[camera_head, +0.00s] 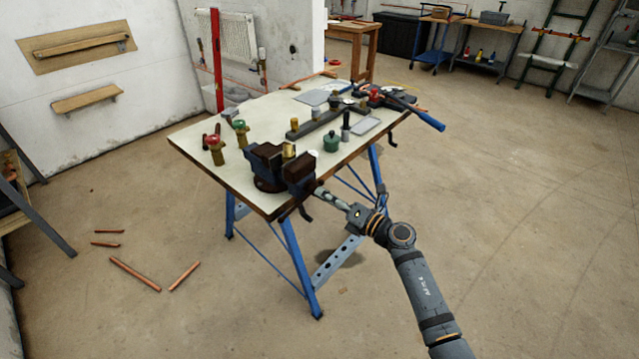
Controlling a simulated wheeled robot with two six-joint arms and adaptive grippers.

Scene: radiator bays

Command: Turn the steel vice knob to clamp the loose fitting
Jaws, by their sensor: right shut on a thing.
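A dark bench vice (267,168) stands at the near corner of the workbench. A brass fitting (289,150) sits upright between its jaws; whether they grip it is too small to tell. My right gripper (321,191) reaches in from the lower right to the front end of the vice. It is shut on the steel vice knob, which its fingers mostly hide. My left gripper is not in view.
The workbench (215,131) has blue legs. Red-topped valves (215,148), a green pot (331,142) and a blue-handled tool (428,119) lie on it. Several copper pipes (135,274) lie on the floor at left. The floor at right is clear.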

